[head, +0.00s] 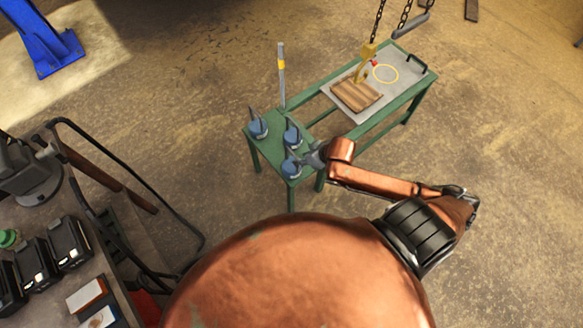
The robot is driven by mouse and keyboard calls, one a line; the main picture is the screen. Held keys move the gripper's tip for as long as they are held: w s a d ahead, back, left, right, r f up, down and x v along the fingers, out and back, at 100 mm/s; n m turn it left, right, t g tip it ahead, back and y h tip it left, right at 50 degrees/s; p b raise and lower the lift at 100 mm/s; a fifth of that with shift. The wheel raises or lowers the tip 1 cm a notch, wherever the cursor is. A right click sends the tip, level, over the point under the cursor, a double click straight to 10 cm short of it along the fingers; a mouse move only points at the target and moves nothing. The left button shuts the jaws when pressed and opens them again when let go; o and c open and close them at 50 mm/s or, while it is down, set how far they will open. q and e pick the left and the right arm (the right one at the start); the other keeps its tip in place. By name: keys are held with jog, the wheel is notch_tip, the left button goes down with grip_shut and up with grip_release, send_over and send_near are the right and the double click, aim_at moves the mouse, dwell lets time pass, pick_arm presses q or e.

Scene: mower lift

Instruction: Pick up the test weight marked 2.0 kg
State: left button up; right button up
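Three blue weights with dark upright handles stand on the low end of a green stand (307,183): one at the left (258,128), one at the back right (292,136) and one at the front (291,168). Their markings are too small to read, so I cannot tell which is the 2.0 kg test weight. My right gripper (306,158) reaches in from the right, at the handle of the front weight. Its fingers are small and overlap the handle, so whether they are closed on it is unclear. My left gripper is not in view.
A grey plate (345,103) on the green stand carries a wooden block (356,94) and a yellow ring mark (385,73). Chains (404,17) hang above it. A post (281,75) stands behind the weights. A cluttered workbench (107,268) is at the lower left.

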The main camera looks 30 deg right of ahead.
aim_at(291, 151)
jog(key=w+f+b, duration=0.1)
jog(key=w, duration=0.1)
jog(key=w+f+b, duration=0.1)
jog(key=w, duration=0.1)
jog(key=w+a+f+b, duration=0.1)
jog(key=w+f, duration=0.1)
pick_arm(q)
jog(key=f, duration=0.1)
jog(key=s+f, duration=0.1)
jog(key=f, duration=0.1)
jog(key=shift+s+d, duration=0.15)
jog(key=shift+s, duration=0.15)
pick_arm(e)
jog(key=shift+r, duration=0.1)
jog(key=shift+c, duration=0.3)
grip_shut()
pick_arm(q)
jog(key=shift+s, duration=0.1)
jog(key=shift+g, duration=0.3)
pick_arm(e)
jog(key=shift+w+r, duration=0.2)
jog(key=shift+w, duration=0.1)
